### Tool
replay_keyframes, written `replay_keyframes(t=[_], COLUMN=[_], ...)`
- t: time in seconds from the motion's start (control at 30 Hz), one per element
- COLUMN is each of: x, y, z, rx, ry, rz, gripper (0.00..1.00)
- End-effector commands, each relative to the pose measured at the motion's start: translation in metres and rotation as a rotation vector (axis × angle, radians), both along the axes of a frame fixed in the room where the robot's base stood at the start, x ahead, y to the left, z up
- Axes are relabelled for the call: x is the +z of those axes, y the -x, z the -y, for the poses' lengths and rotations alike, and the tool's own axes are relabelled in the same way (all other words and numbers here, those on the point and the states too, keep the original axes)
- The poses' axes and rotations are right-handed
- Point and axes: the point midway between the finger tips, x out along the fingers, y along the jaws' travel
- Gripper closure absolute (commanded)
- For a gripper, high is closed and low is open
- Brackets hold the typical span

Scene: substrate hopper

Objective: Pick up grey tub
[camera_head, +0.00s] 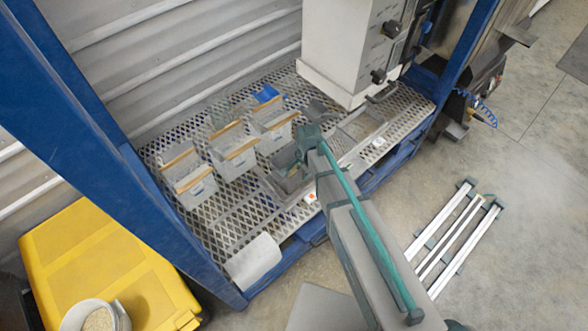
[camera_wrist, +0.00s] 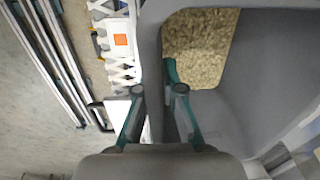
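The grey tub (camera_head: 291,183) stands on the perforated metal shelf, partly hidden behind my gripper and arm. In the wrist view the grey tub (camera_wrist: 225,110) fills the right side, with tan granular substrate (camera_wrist: 200,50) at its upper end. My gripper (camera_wrist: 159,90) has its two teal fingers apart, one on each side of the tub's wall. The right finger is inside the tub and the left one outside. Some space shows beside the wall; contact cannot be made out. In the head view my gripper (camera_head: 304,147) is at the tub's upper right side.
Several pale tubs with orange-tan edges (camera_head: 232,150) stand left of the grey tub. A white hopper machine (camera_head: 345,45) hangs above right. Blue posts (camera_head: 85,140) frame the shelf. A yellow bin (camera_head: 100,260) carries a bucket of grain (camera_head: 95,316). Metal rails (camera_head: 455,235) lie on the floor.

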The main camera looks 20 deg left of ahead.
Motion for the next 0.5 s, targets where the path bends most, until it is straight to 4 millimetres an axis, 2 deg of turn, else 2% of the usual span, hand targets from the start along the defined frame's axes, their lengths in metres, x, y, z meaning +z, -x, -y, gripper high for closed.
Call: replay_keyframes(t=[0.5], x=[0.0008], y=[-0.0001], z=[0.0], rx=[0.0], ry=[-0.001], rz=[0.0], gripper=[1.0])
